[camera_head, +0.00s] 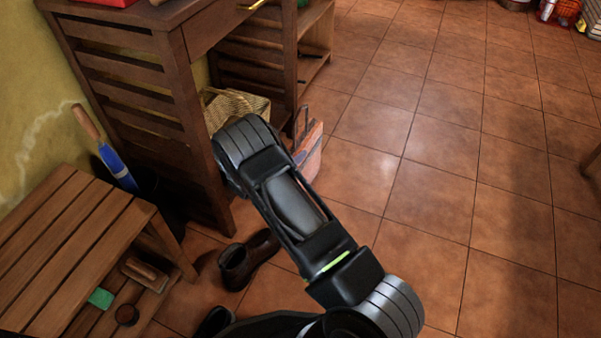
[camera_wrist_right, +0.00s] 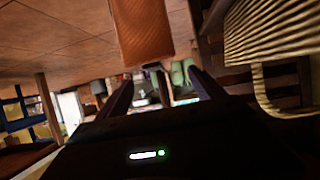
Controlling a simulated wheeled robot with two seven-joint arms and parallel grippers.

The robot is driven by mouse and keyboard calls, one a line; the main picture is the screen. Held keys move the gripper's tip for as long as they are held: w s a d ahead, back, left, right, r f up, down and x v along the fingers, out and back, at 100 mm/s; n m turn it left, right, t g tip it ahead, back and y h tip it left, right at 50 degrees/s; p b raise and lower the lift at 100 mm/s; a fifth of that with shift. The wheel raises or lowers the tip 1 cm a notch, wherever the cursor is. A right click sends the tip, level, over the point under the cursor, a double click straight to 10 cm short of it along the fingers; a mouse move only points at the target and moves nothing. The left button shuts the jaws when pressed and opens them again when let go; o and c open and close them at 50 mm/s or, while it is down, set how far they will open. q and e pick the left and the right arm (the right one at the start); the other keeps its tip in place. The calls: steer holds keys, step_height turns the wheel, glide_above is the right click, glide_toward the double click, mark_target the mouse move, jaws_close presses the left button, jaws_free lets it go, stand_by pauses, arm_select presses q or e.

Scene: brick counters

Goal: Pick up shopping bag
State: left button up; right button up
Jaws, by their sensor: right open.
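The shopping bag (camera_head: 310,152), orange-red and grey with a dark handle, stands on the tiled floor beside the wooden table; my right arm hides part of it. In the right wrist view an orange-brown surface, likely the bag (camera_wrist_right: 142,30), hangs from the top edge, with a small dark piece, perhaps its handle, at its lower end. My right gripper (camera_wrist_right: 160,73) is open, its two dark fingers apart, with that lower end between or just beyond the tips; contact cannot be told. In the head view its fingers are hidden behind my arm. My left gripper is not in view.
A woven basket (camera_head: 236,106) sits by the dark wooden table (camera_head: 190,110), close to the bag; it also shows in the right wrist view (camera_wrist_right: 285,30). A slatted bench (camera_head: 60,240) and dark shoes (camera_head: 247,260) are at lower left.

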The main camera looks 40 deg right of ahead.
mark_target(298, 143)
steer(key=shift+b+x, duration=0.6)
steer(key=shift+x, duration=0.6)
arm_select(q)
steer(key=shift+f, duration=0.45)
arm_select(e)
steer(key=shift+d, duration=0.1)
steer(key=shift+w+d+f, duration=0.1)
steer(key=shift+d+f, duration=0.1)
steer(key=shift+f, duration=0.05)
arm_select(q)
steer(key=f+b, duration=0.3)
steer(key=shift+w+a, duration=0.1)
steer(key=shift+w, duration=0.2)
arm_select(e)
steer(key=x, duration=0.4)
steer(key=shift+d+f, duration=0.15)
steer(key=shift+w+d, duration=0.1)
steer(key=shift+d, duration=0.05)
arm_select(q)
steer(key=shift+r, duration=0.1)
